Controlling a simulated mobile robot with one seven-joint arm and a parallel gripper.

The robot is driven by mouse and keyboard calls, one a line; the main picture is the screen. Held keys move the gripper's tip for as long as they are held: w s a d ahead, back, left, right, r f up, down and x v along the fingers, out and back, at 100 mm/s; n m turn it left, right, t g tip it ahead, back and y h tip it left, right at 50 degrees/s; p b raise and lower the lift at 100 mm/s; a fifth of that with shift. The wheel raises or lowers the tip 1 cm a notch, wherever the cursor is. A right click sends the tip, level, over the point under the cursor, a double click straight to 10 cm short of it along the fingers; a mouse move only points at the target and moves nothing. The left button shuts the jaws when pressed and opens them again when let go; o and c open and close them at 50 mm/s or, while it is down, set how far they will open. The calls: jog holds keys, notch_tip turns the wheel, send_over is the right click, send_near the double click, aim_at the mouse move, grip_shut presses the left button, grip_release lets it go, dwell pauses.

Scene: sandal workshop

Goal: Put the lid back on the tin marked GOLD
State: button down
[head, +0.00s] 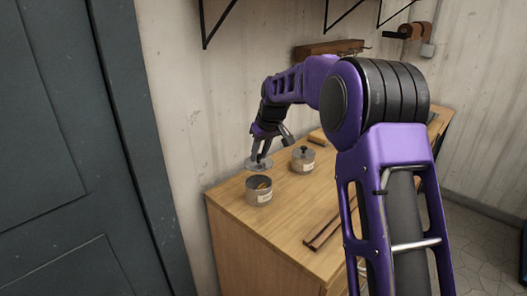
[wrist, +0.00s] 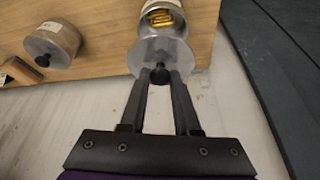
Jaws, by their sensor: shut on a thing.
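My gripper (head: 262,155) is shut on the black knob of a round grey lid (head: 257,165). In the wrist view the fingertips (wrist: 160,78) pinch the knob, and the lid (wrist: 150,50) covers part of an open tin's mouth in the picture. The open tin (head: 259,196) stands upright near the table's front left corner, with gold-coloured pieces inside; it also shows in the wrist view (wrist: 186,50). The tin's pale label is too small to read.
A second tin (head: 302,164) with its knobbed lid on stands to the right on the wooden table (head: 225,198); it also shows in the wrist view (wrist: 58,38). Dark strips (head: 322,233) lie nearer the front. The wall (head: 180,100) is close behind the table.

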aim_at(260, 164)
jog(key=shift+s+f, duration=0.1)
jog(key=shift+f, duration=0.65)
jog(key=shift+f+b, duration=1.2)
jog(key=shift+f, duration=1.2)
jog(key=shift+f, duration=0.15)
jog(key=shift+c, duration=0.4)
grip_release()
jog(key=shift+r+p, duration=0.9)
jog(key=shift+r, duration=0.4)
jog(key=shift+r+p, duration=0.3)
jog(key=shift+r, duration=1.9)
